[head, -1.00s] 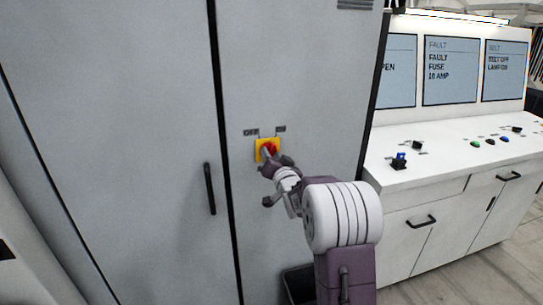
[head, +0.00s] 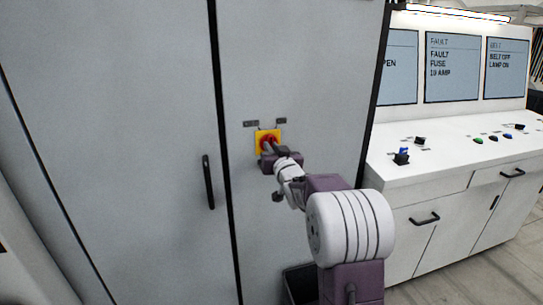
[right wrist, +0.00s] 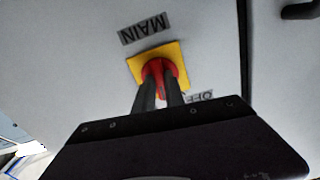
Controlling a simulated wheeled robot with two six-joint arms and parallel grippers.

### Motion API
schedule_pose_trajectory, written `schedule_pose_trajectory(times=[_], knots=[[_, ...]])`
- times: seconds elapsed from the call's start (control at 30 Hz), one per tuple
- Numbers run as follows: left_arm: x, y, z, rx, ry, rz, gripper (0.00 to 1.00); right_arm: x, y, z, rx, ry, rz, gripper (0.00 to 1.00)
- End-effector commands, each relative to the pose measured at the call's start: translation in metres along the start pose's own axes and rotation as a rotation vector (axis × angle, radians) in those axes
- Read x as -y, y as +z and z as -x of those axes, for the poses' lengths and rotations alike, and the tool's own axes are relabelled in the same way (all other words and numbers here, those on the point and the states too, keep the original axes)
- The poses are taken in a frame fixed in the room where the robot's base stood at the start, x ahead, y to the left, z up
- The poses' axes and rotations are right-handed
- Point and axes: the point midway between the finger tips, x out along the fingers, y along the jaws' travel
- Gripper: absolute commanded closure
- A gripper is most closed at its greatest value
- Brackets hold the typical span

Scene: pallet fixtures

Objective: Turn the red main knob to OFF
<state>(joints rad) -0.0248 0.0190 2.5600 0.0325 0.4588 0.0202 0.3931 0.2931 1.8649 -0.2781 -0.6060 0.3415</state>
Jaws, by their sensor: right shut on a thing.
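The red main knob (head: 268,139) sits on a square yellow plate (head: 259,134) on the grey cabinet door. My right gripper (head: 271,148) reaches it from the lower right. In the right wrist view, the two dark fingers (right wrist: 158,88) stand on either side of the red knob (right wrist: 158,68) and are shut on it. The yellow plate (right wrist: 178,52) appears tilted there. A MAIN label (right wrist: 144,28) and a partly hidden OFF label (right wrist: 204,96) show beside the plate. The knob's exact pointing direction is hard to tell behind the fingers. My left gripper is not in view.
A black door handle (head: 208,182) stands left of the knob, beyond the dark door seam. A white console (head: 455,150) with switches, buttons and screens is at the right. A dark bin (head: 298,283) stands low by the cabinet.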

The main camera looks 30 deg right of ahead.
Motion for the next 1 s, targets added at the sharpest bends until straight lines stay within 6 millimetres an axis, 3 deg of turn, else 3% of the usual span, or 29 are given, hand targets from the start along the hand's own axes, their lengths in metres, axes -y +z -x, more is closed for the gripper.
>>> schedule_pose_trajectory(times=[0.03,0.4,1.0], knots=[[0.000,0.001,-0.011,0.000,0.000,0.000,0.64,-0.001,0.005,0.000,-0.002,0.000,0.044,1.00],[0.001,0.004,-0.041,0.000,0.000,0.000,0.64,0.000,0.004,0.000,0.000,0.000,0.373,1.00],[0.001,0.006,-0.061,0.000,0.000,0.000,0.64,0.000,0.002,0.000,0.003,0.000,0.638,1.00]])
